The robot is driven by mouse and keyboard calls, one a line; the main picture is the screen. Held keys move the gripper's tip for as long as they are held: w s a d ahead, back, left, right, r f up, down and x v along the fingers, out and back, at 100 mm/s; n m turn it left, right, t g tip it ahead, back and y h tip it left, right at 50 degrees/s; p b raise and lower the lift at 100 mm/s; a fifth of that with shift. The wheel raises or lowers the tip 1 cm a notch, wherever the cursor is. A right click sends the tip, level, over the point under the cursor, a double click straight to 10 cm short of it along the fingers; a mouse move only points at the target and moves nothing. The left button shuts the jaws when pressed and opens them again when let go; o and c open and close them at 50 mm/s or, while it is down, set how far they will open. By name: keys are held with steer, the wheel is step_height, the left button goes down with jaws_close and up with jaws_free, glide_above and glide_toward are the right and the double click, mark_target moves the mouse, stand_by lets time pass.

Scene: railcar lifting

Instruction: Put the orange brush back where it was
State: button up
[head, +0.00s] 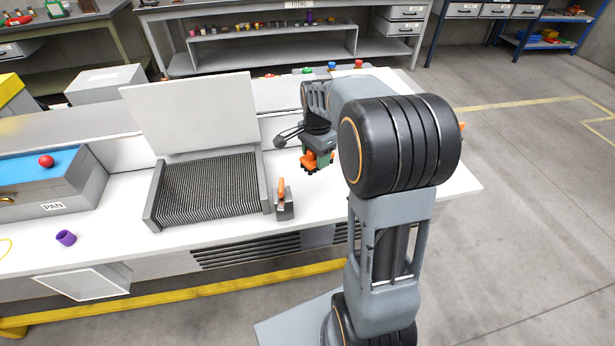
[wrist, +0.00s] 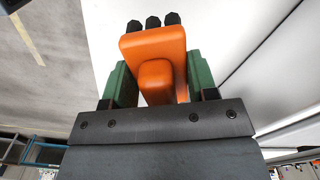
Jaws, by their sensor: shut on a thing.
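The orange brush (wrist: 152,52), a block with black bristle tufts, is between the green fingers of my gripper (wrist: 150,85) in the wrist view. My gripper is shut on it. In the head view my gripper (head: 319,150) hangs over the white table (head: 370,205), right of the ribbed tray, with the brush (head: 312,160) low at the tabletop. I cannot tell whether the bristles touch the table. My arm hides part of the table behind and right of it.
A grey holder (head: 285,208) with an upright orange handle (head: 281,188) stands just left and in front. A ribbed dark tray (head: 210,188) with a raised white panel (head: 190,112) is further left. A red ball (head: 46,161), a PAN box (head: 75,200) and a purple cup (head: 66,238) are far left.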

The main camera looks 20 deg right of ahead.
glide_above(315, 186)
steer(key=shift+m, duration=0.3)
step_height(315, 186, down, 6)
steer(key=shift+w+r, duration=0.1)
steer(key=shift+r, duration=0.05)
steer(key=shift+f+b, duration=0.4)
steer(key=shift+f, duration=1.45)
steer(key=shift+f, duration=0.2)
steer(key=o, duration=0.9)
